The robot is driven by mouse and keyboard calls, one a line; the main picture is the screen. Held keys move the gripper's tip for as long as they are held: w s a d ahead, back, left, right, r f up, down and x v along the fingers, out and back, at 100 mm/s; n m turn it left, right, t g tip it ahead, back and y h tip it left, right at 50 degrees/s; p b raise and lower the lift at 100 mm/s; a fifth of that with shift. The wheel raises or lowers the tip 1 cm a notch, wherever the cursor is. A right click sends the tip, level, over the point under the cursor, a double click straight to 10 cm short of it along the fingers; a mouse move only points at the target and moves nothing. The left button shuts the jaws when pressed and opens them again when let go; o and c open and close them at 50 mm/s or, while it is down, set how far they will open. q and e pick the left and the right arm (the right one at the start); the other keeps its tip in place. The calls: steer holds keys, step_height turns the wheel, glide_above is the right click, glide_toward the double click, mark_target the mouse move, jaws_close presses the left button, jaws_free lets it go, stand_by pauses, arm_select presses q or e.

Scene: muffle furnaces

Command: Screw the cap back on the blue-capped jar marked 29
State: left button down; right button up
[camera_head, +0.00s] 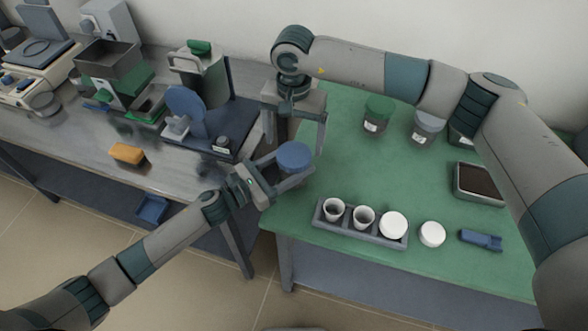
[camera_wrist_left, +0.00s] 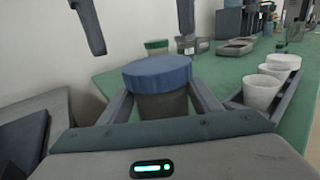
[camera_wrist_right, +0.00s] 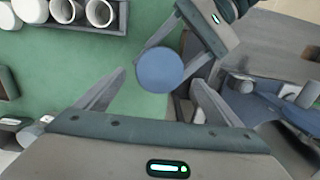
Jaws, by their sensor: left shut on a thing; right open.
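The blue cap (camera_head: 294,156) sits on top of a jar near the left edge of the green table. In the left wrist view the cap (camera_wrist_left: 157,72) covers the grey jar body (camera_wrist_left: 162,106); I cannot tell how tight it is. No number is readable. My left gripper (camera_head: 279,172) is shut around the jar body below the cap. My right gripper (camera_head: 295,130) is open and points down above the cap, its fingers apart from it. In the right wrist view the cap (camera_wrist_right: 160,70) lies between and beyond the right fingertips.
A green-capped jar (camera_head: 378,112) and a grey-capped jar (camera_head: 426,125) stand at the back. A rack (camera_head: 340,227) with white cups, a white round piece (camera_head: 432,234), a blue item (camera_head: 481,240) and a dark-filled tray (camera_head: 481,200) lie on the green table. Equipment crowds the left bench.

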mark_target(294, 154)
steer(key=shift+r, duration=1.75)
steer(key=shift+f, duration=0.1)
steer(key=shift+f, duration=3.9)
steer(key=shift+c, duration=0.4)
steer(key=c, duration=1.1)
steer(key=o, duration=1.2)
